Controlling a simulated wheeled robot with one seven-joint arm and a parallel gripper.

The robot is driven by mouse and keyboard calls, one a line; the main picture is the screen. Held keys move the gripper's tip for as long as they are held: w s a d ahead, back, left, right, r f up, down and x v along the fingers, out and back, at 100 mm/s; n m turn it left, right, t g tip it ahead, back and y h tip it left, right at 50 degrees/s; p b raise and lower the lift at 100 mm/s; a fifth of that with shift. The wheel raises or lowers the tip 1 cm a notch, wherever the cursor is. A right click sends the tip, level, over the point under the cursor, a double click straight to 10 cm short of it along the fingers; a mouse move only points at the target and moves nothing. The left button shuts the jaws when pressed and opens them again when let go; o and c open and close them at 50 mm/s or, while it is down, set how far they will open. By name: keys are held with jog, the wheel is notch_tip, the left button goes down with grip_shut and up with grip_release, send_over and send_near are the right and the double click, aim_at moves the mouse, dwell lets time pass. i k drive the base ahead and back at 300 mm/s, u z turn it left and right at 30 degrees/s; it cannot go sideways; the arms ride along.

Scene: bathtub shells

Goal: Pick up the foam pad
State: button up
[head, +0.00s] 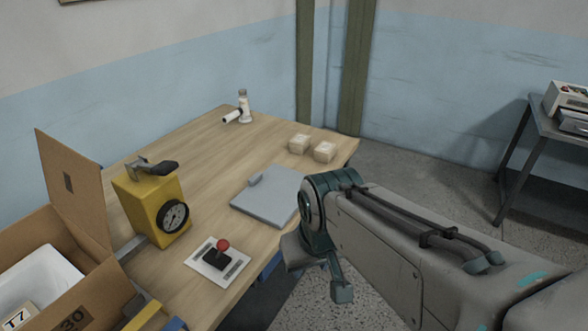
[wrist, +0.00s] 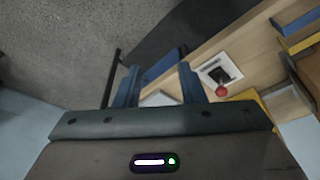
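A flat grey slab, which looks like the foam pad (head: 262,201), lies on the wooden table near its right front edge.
An open cardboard box (head: 75,255) is at left.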

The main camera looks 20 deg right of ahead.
aim_at(270, 197)
jog(key=z, duration=0.05)
jog(key=i, duration=0.35)
jog(key=k, duration=1.15)
jog(key=z, duration=1.05)
jog(key=i, duration=1.25)
jog(key=u, duration=1.2)
jog(key=i, duration=0.85)
jog(key=u, duration=0.15)
